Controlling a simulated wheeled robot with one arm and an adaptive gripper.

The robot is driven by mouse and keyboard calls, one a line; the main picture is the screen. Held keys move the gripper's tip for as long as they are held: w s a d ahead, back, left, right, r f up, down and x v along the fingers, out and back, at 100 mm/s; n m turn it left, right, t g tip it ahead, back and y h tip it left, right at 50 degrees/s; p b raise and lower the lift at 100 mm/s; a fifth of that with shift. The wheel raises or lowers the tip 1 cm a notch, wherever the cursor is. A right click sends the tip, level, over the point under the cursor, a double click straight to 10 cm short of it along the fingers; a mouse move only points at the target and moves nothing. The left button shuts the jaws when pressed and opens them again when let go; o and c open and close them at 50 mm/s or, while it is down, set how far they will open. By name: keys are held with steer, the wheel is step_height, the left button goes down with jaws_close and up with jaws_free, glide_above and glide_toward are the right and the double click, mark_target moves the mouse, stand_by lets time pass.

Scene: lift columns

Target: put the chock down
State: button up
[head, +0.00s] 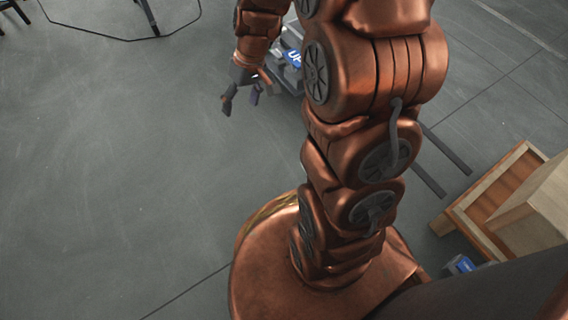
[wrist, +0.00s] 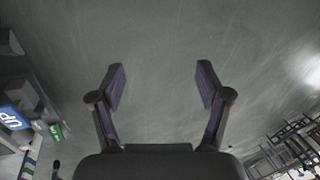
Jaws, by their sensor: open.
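My gripper (head: 241,101) is open, above the grey floor at the upper middle of the head view. In the wrist view my gripper (wrist: 161,82) shows two dark, purplish fingers spread wide, with only bare floor between and beyond them. Nothing is held. I cannot make out a chock for certain in either view. A grey unit with a blue UP label (head: 293,57) stands just right of my gripper, partly hidden behind my arm. The UP label (wrist: 12,118) also shows at the left edge of the wrist view, apart from the fingers.
A wooden crate or pallet (head: 462,210) with a pale wooden box (head: 540,205) is at the right. A small blue-labelled object (head: 460,265) sits by it, partly hidden. Dark metal frames (wrist: 290,145) stand at the wrist view's lower right. The floor left of my gripper is clear.

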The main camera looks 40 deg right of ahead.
steer(key=s+a+r+g+h, duration=0.1)
steer(key=s+r, duration=0.1)
steer(key=s, duration=0.6)
steer(key=s+a+r+m+g+h, duration=0.1)
steer(key=s+r, duration=0.1)
steer(key=s, duration=0.6)
steer(key=s+a+r+g+h, duration=0.1)
steer(key=s+a+r, duration=0.1)
steer(key=s, duration=0.6)
steer(key=shift+r, duration=0.35)
